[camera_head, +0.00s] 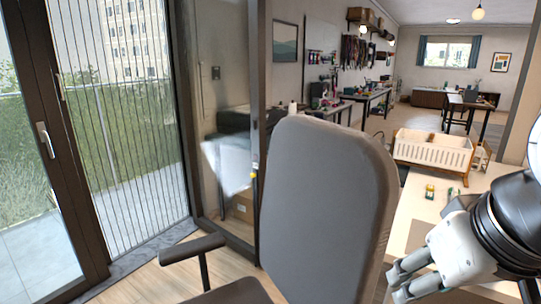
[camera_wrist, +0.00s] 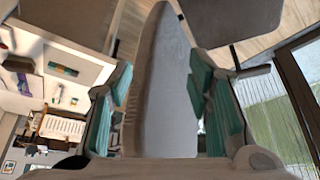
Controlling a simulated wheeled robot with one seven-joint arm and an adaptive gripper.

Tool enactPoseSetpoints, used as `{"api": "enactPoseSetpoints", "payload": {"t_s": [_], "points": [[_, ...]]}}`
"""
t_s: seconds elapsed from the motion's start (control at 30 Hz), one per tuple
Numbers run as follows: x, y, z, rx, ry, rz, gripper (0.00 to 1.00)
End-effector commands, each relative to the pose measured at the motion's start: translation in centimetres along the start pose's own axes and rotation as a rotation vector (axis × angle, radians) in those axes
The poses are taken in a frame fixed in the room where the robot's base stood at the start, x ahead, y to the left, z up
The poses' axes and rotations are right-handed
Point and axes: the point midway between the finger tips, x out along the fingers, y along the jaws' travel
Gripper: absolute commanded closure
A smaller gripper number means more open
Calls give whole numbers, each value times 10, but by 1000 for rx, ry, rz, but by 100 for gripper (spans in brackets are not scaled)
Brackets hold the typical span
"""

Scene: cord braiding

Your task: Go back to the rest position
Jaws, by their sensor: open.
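My gripper (camera_head: 397,283) is at the lower right of the head view, above the light table (camera_head: 428,208) and to the right of the grey chair. In the wrist view my gripper (camera_wrist: 162,88) shows two teal-padded fingers standing well apart, with nothing held between them. The grey chair back (camera_wrist: 160,50) shows through the gap between the fingers; it looks to be beyond them, and I cannot tell how far. No cord in the gripper is visible.
The grey chair (camera_head: 325,200) with an armrest (camera_head: 193,249) fills the middle. A white slatted crib (camera_head: 432,151) stands at the table's far side, with small yellow-green items (camera_head: 430,191) in front. A glass door (camera_head: 50,150) is at left. Workbenches (camera_head: 360,98) stand farther back.

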Motion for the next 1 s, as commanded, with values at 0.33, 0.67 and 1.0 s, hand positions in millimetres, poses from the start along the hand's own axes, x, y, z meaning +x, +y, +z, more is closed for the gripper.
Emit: {"api": "enactPoseSetpoints", "payload": {"t_s": [0.33,0.67,1.0], "points": [[-39,-3,20,37,-21,-1,54],[-100,-2,39,35,-86,1,54],[-115,-1,47,34,-109,2,54]]}}
